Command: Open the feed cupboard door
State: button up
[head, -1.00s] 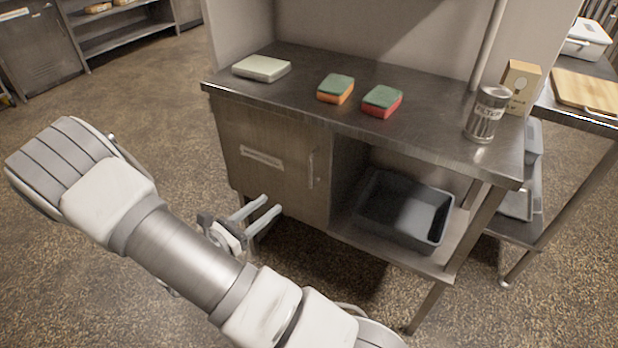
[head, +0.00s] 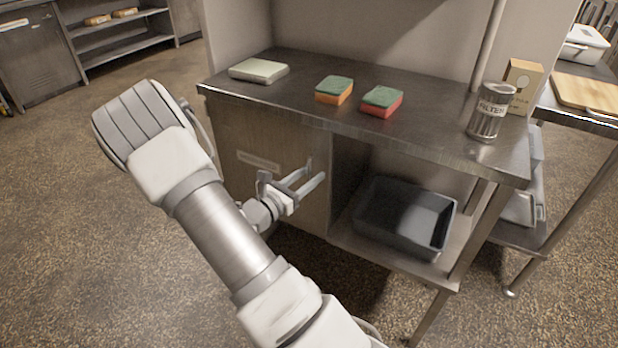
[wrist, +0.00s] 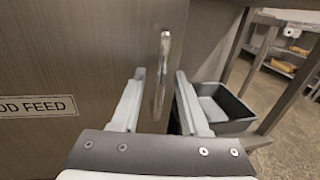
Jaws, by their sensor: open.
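The feed cupboard door (head: 280,150) is a brownish-grey panel under the left part of the steel counter, and it looks shut. In the wrist view the door (wrist: 75,55) carries a label (wrist: 38,107) whose visible part reads "OD FEED". Its handle (wrist: 162,75) is an upright metal bar near the door's right edge. My gripper (head: 314,176) is in front of the door at handle height, mostly covering the handle in the head view. In the wrist view my gripper (wrist: 160,72) is open, with one finger on each side of the handle's line. Contact cannot be told.
A dark grey bin (head: 405,218) sits on the open shelf right of the door. On the counter (head: 330,115) are a pale block (head: 259,70), two sponges (head: 334,90) (head: 382,101), a can (head: 489,112) and a carton (head: 522,85). Free floor lies to the left.

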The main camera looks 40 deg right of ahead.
grip_shut()
dwell(1.4)
